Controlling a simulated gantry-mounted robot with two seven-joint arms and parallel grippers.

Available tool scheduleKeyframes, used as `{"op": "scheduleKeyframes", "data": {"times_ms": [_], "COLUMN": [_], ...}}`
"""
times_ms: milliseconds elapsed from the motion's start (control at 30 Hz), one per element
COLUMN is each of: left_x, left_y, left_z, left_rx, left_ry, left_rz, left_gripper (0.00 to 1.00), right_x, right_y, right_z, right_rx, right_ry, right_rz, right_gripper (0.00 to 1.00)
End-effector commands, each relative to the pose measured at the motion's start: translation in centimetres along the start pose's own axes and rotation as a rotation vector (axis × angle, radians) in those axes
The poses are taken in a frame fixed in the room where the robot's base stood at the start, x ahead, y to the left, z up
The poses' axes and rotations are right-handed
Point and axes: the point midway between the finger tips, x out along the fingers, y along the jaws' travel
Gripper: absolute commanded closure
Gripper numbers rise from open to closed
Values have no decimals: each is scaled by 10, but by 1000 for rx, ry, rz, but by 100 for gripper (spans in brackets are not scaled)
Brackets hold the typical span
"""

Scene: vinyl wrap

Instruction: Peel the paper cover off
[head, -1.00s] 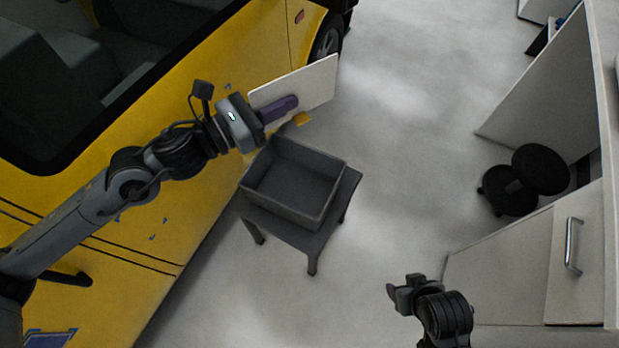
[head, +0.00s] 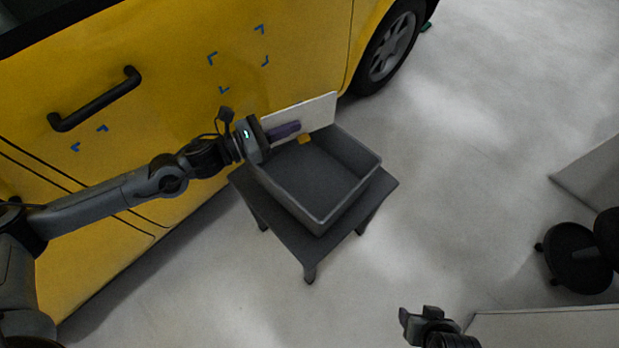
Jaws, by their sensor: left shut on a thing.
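A white flat sheet, the paper cover (head: 312,112), is held by my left gripper (head: 285,133). The gripper is shut on it, with purple and yellow at its fingers. The sheet stands tilted between the yellow car side and the grey bin (head: 325,205), at the bin's far left rim. Part of the sheet is hidden behind the gripper. My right gripper (head: 413,322) is at the bottom, apart from everything; whether it is open is unclear. Blue corner marks (head: 262,28) show on the yellow car door (head: 180,70).
The bin sits on a dark small table (head: 295,245) beside the car. A black door handle (head: 95,100) sticks out from the car. A black stool (head: 575,255) and white cabinet parts (head: 545,325) are at the right. The floor between is clear.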

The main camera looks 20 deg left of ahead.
Motion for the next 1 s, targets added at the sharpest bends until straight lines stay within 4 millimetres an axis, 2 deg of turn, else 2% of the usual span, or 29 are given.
{"op": "scheduleKeyframes", "data": {"times_ms": [700,1000], "left_x": [0,0], "left_y": [-1,-1], "left_z": [-62,-68], "left_rx": [0,0], "left_ry": [-1,-1], "left_rz": [1,0], "left_gripper": [100,100], "right_x": [39,43], "right_y": [4,3], "right_z": [12,12], "right_rx": [-11,-8], "right_ry": [3,4], "right_rz": [13,10], "right_gripper": [41,41]}}
